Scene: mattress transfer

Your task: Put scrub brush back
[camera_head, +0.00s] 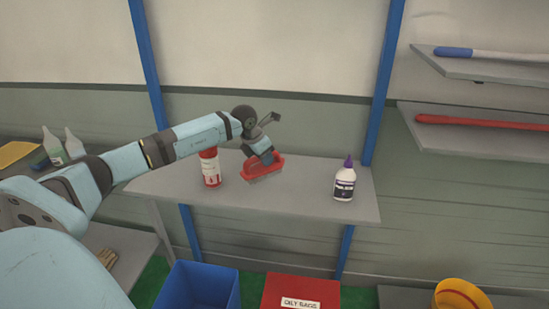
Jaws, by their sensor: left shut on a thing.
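The scrub brush (262,170) has a red body with a handle and a paler underside. It is at the middle of the grey shelf (310,195), upright, bristle side down. My left gripper (266,158) reaches down from above and is shut on the brush's red handle. The fingertips are small and partly hidden by the handle. I cannot tell whether the brush touches the shelf or hangs just above it. My right gripper is not in view.
A red and white canister (210,168) stands left of the brush, beneath my forearm. A white bottle with a purple cap (344,182) stands at the shelf's right. Blue posts rise behind. A blue bin (198,287) and a red oily-rags bin (300,288) stand below.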

